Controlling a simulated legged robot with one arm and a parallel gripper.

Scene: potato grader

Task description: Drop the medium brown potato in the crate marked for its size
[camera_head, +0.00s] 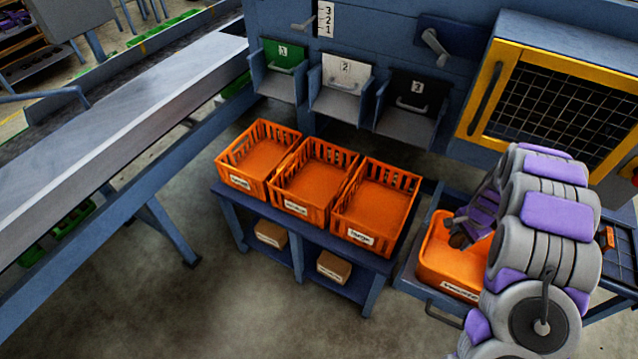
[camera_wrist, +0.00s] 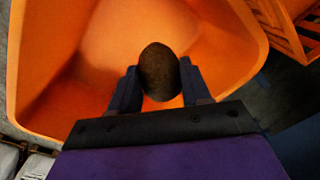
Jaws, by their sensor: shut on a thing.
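A brown potato (camera_wrist: 159,72) sits between the two fingers of my gripper (camera_wrist: 160,86) in the wrist view. My gripper is shut on it, over an orange tub (camera_wrist: 228,70) with solid walls. In the head view the potato (camera_head: 458,240) shows small and dark at my gripper (camera_head: 461,232), above the same tub (camera_head: 443,270). Three orange slatted crates stand side by side on a blue bench: a left crate (camera_head: 240,182), a middle crate (camera_head: 295,208) and a right crate (camera_head: 361,238). Each has a white front label, too small to read surely. All three look empty.
Behind the crates are chutes marked 1 (camera_head: 282,88), 2 (camera_head: 340,103) and 3 (camera_head: 405,128). A yellow-framed mesh guard (camera_head: 478,103) stands at the right. A conveyor (camera_head: 120,105) runs along the left. Cardboard boxes (camera_head: 333,267) lie on the bench's lower shelf.

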